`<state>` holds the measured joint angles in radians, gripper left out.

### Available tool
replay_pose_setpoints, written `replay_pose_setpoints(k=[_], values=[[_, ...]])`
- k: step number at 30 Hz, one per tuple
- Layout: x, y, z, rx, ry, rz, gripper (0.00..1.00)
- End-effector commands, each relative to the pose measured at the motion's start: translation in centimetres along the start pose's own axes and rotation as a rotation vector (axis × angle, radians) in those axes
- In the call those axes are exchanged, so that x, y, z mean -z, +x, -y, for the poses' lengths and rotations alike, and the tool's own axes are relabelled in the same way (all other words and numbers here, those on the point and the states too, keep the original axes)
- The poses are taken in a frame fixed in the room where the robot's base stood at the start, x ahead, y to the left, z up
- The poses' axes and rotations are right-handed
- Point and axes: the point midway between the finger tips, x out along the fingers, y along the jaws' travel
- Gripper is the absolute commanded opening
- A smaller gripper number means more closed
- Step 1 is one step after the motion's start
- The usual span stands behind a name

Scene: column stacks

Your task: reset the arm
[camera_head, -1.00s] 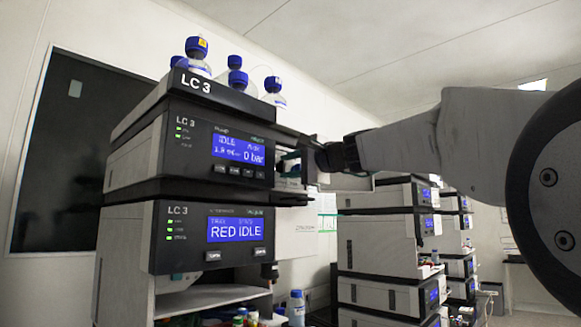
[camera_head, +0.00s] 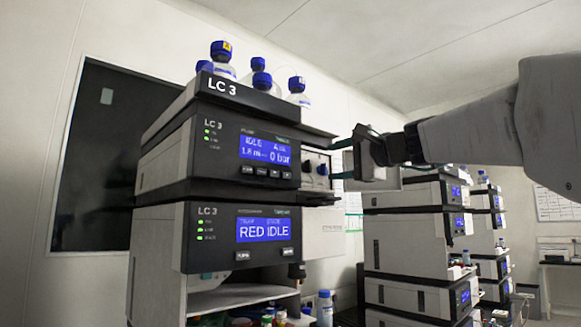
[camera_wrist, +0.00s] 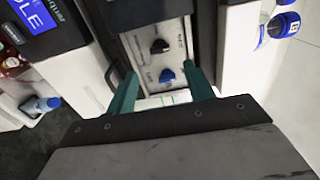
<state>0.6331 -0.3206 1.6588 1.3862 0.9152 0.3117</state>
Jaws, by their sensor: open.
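My gripper (camera_head: 338,160) is in front of the right side of the LC 3 stack (camera_head: 222,150) in the head view. In the wrist view my gripper (camera_wrist: 161,95) shows two green fingers spread apart with nothing between them. Beyond the fingers is a panel (camera_wrist: 155,50) with a black knob (camera_wrist: 160,46) and a blue knob (camera_wrist: 167,75). The fingers look apart from the knobs. The upper display of the stack reads IDLE and 0 bar. The lower display reads RED IDLE.
Blue-capped bottles (camera_head: 262,82) stand on top of the stack. More instrument stacks (camera_head: 412,245) stand behind, below my arm. Small bottles (camera_head: 325,308) stand low beside the stack. A dark window (camera_head: 105,150) is in the left wall. Room above the arm is clear.

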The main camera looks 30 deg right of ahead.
Motion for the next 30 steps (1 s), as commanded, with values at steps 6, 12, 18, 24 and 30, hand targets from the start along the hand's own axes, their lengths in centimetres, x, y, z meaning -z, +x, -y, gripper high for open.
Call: replay_pose_setpoints(k=[6,12,18,24,30], values=[[0.0,-0.8,0.0,0.001,0.0,0.0,0.53],[-0.1,-0.8,0.0,0.001,0.0,0.001,0.53],[-0.1,-0.8,0.0,0.0,-0.001,0.001,0.53],[0.2,-0.6,-4.6,-0.134,-0.093,0.015,0.53],[-3.0,-2.5,-18.2,-0.5,-0.271,0.133,0.53]])
